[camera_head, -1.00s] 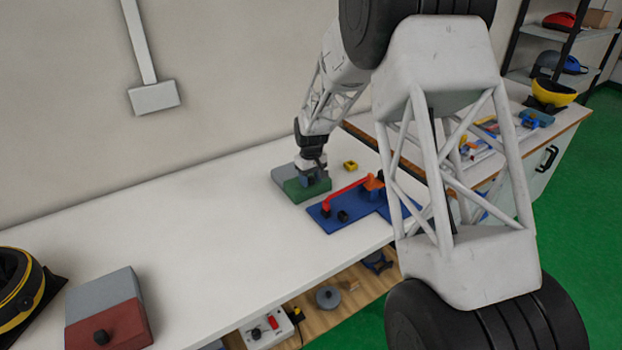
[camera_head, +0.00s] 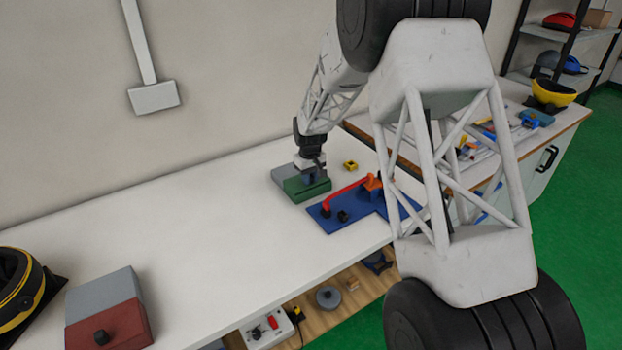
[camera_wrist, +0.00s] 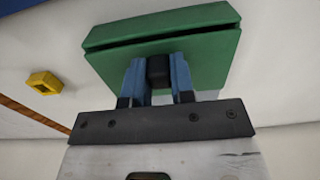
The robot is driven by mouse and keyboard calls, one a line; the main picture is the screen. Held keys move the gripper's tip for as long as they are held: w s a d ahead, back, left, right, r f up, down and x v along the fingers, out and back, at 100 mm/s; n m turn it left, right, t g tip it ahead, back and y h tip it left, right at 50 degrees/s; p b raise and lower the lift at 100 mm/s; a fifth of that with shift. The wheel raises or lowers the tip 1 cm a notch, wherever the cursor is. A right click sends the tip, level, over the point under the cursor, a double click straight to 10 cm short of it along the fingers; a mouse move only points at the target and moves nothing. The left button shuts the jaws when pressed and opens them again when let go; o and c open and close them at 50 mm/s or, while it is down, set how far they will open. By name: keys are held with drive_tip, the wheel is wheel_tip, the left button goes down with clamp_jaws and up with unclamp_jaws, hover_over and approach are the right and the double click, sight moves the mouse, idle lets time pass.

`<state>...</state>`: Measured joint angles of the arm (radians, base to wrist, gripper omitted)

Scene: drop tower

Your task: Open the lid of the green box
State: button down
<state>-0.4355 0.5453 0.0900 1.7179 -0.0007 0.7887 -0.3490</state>
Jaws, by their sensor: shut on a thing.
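The green box (camera_head: 309,193) stands on the white workbench, its grey part (camera_head: 285,174) beside the green part on the wall side. In the wrist view the green box (camera_wrist: 205,50) fills the upper middle, with a dark gap along its side under the top slab. My gripper (camera_wrist: 158,72) is shut on the box's black knob (camera_wrist: 158,70), with a blue finger on each side of it. In the head view my gripper (camera_head: 309,178) reaches down onto the box from above. The arm hides part of the box top there.
A blue base plate (camera_head: 335,220) with a red lever (camera_head: 348,190) lies close in front of the green box. A small yellow block (camera_head: 350,166) lies to its right. A red and grey box (camera_head: 118,325) stands at the front left. The bench between is clear.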

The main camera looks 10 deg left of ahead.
drive_tip(key=w+a, duration=0.5)
drive_tip(key=shift+w+a, duration=0.25)
drive_tip(key=c, duration=1)
unclamp_jaws()
drive_tip(key=shift+o, duration=0.2)
drive_tip(key=shift+r, duration=0.1)
wheel_tip(320, 180, up, 8)
